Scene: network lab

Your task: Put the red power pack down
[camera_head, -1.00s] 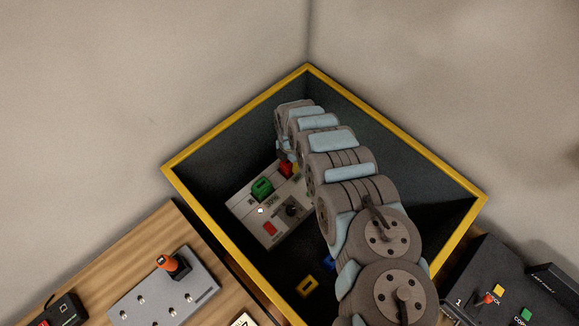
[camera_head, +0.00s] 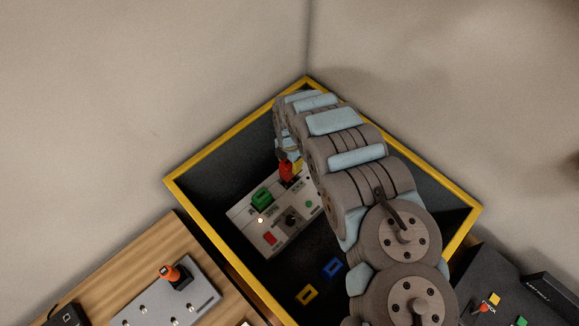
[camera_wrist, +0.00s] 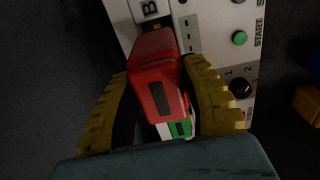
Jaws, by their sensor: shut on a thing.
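The red power pack (camera_head: 286,172) is in my gripper (camera_head: 290,158), over the upper end of the pale control panel (camera_head: 245,213) inside the yellow-rimmed bin (camera_head: 230,142). In the wrist view, my gripper (camera_wrist: 160,95) has its yellow ridged fingers on both sides of the red pack (camera_wrist: 154,75), shut on it. The pack's far end is close to a "B" label (camera_wrist: 150,8) on the panel (camera_wrist: 205,30). A green and white part (camera_wrist: 180,128) shows at the pack's near end. I cannot tell whether the pack touches the panel.
A green pack (camera_head: 262,197) stands on the panel, near a lit lamp (camera_head: 260,220), a red button (camera_head: 270,238) and a black knob (camera_head: 291,220). A yellow piece (camera_head: 307,294) and a blue piece (camera_head: 333,267) lie on the bin floor.

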